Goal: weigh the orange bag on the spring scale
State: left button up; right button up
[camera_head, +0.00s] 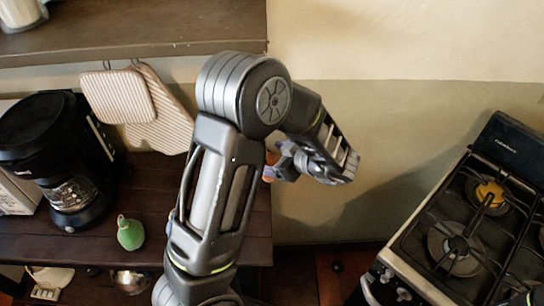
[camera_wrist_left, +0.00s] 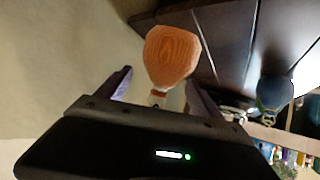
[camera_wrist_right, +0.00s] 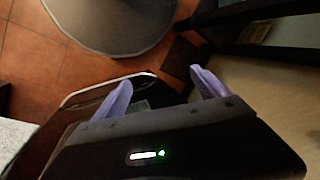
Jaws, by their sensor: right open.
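The orange bag (camera_wrist_left: 172,54) shows in the left wrist view, rounded with a narrow neck. The neck lies between the spread fingers of my left gripper (camera_wrist_left: 160,82), with a visible gap on each side. In the head view my left forearm and wrist hide most of this gripper (camera_head: 284,160); only a bit of the orange bag (camera_head: 269,172) shows beside it, at the shelf's right end. My right gripper (camera_wrist_right: 163,88) is open and empty in the right wrist view, above the floor. I cannot make out the spring scale in any view.
A green bag (camera_head: 130,233) stands on the dark wooden shelf (camera_head: 30,240), right of a black coffee maker (camera_head: 62,150). Striped pot holders (camera_head: 118,98) hang under the upper shelf (camera_head: 150,25). A gas stove (camera_head: 440,240) stands at right. Bare wall lies between.

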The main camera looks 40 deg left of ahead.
pick_arm(q)
jog(key=o, duration=0.3)
jog(key=shift+f, duration=0.1)
jog(key=shift+d, duration=0.1)
jog(key=b+v, duration=0.1)
jog(key=v, duration=0.6)
jog(key=shift+d+r, duration=0.25)
